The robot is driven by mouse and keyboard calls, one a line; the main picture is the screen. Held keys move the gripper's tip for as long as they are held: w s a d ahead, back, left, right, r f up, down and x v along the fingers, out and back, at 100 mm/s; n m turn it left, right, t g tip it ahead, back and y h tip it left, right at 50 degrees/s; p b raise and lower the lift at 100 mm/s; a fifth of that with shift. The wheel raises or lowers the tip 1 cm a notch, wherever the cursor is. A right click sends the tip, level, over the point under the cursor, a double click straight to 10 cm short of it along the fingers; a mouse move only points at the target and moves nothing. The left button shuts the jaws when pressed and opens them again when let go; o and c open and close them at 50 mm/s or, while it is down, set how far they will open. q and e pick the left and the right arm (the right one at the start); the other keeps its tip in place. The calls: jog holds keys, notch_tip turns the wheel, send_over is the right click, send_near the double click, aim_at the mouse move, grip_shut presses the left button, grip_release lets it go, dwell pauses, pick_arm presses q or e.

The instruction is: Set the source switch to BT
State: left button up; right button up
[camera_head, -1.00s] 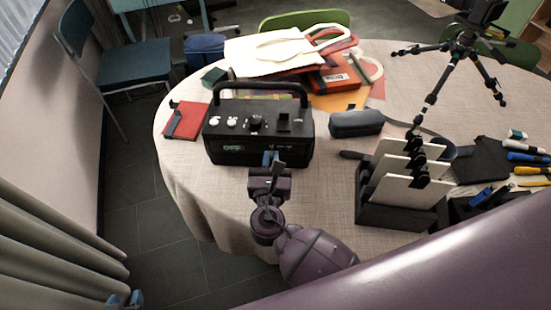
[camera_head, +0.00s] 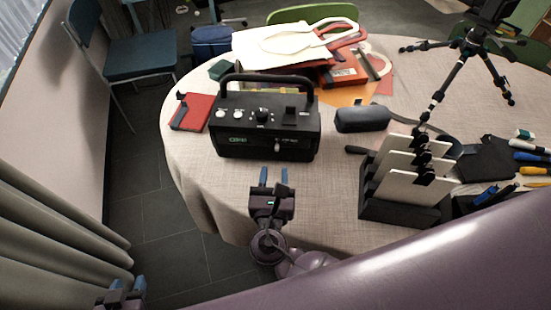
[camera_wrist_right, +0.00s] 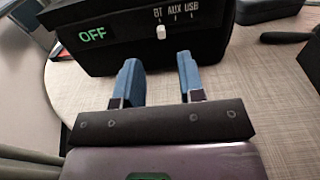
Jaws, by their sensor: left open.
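The black radio (camera_head: 265,142) with a top handle stands on the round table. Its front display glows green and reads OFF in the right wrist view (camera_wrist_right: 93,34). A small white source switch (camera_wrist_right: 161,31) sits on its front, below the label BT, left of AUX and USB. It also shows in the head view (camera_head: 277,146). My right gripper (camera_head: 273,177) is open and empty just in front of the radio, apart from it; its blue fingers show below the switch in the wrist view (camera_wrist_right: 158,78). My left gripper (camera_head: 125,288) is open at the lower left, off the table.
A red notebook (camera_head: 191,112) lies left of the radio. A dark case (camera_head: 362,118) and a black rack with white cards (camera_head: 405,210) stand to the right. Bags (camera_head: 290,48) lie behind. A tripod (camera_head: 470,60) stands at the back right. The table cloth before the radio is clear.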

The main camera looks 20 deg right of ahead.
jog(key=v, duration=0.3)
jog(key=shift+s+a, duration=0.15)
jog(key=shift+s, duration=0.15)
jog(key=shift+s+a, duration=0.15)
jog(key=shift+s, duration=0.2)
